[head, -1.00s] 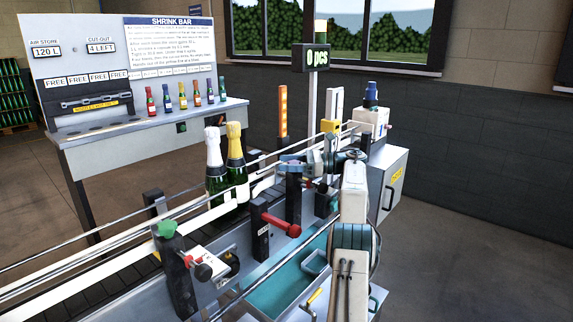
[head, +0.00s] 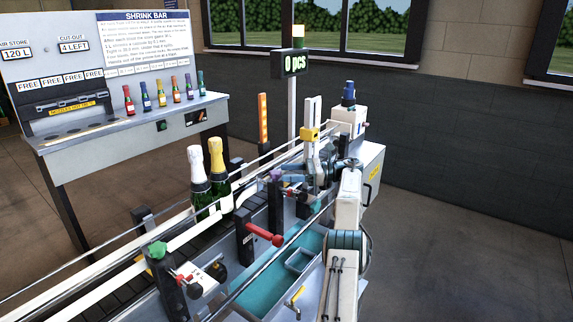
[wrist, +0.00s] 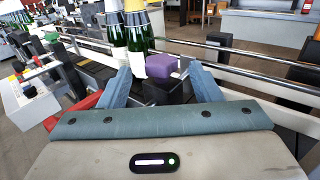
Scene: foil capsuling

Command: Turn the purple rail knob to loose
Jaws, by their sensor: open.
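The purple rail knob (wrist: 160,65) sits on top of a dark post in the wrist view. My gripper (wrist: 160,78) is open, with one blue-grey finger to the left of the knob and one to the right. Gaps show between the fingers and the knob, so I see no grip on it. In the head view the knob (head: 277,174) is small, beside my gripper (head: 289,179), which is partly lost among the machine parts. The knob's loose or tight setting cannot be read.
Two bottles with white and gold tops (head: 208,175) stand on the conveyor just beyond the knob. Steel guide rails (head: 100,250) run along the line. A red-handled clamp (head: 265,236) and a green knob (head: 157,249) lie nearer. A teal tray (head: 262,290) is below.

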